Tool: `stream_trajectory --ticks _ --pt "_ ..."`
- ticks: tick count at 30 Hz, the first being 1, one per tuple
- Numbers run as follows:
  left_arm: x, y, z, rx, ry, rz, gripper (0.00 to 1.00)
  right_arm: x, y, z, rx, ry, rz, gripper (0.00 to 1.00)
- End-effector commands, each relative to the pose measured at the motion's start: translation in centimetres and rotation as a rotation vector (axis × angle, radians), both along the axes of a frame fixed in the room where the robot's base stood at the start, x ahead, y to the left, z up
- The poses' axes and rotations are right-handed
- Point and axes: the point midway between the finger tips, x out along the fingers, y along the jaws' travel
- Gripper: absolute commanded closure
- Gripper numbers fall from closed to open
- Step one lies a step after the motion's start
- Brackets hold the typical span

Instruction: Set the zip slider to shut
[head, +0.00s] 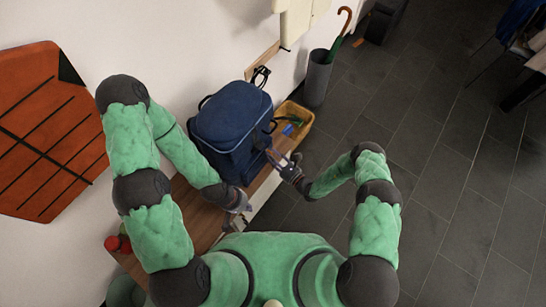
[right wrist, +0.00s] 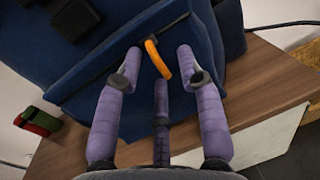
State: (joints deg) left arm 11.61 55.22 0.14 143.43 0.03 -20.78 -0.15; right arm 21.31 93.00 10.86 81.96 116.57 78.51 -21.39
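A dark blue bag (head: 235,125) stands on the wooden bench and fills the upper part of the right wrist view (right wrist: 110,75). An orange zip pull loop (right wrist: 158,60) hangs at its pocket edge; the zip's teeth are too small to make out. My right gripper (head: 283,161) is at the bag's lower right side in the head view. In the right wrist view its purple fingers (right wrist: 158,56) are spread, with the orange loop between the tips and no clear grip on it. My left gripper (head: 240,207) is low over the bench, apart from the bag; its fingers are unclear.
The wooden bench (right wrist: 265,85) has bare room beside the bag. A yellow basket (head: 299,117) stands beside the bag, with an umbrella stand (head: 316,79) beyond. A small red and green object (right wrist: 37,122) lies at the left in the wrist view. The wall is behind.

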Motion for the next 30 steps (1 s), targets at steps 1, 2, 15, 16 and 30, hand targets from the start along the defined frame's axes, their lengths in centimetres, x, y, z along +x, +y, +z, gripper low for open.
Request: stream_trajectory --ticks 1,2,15,16,30 --pt "0.0 0.0 0.0 0.000 0.000 0.000 1.00 0.0 0.0 0.0 0.000 0.000 0.000 0.62" --pt "0.0 0.0 0.0 0.000 0.000 0.000 1.00 0.0 0.0 0.0 0.000 0.000 0.000 0.67" --pt "0.0 0.0 0.0 0.000 0.000 0.000 1.00 0.0 0.0 0.0 0.001 0.001 0.000 1.00" --pt "0.0 0.0 0.0 0.000 0.000 0.000 1.00 0.0 0.0 0.0 0.001 0.001 0.000 1.00" --pt "0.0 0.0 2.5 0.000 0.000 0.000 1.00 -8.0 5.4 0.2 0.003 0.006 0.003 1.00"
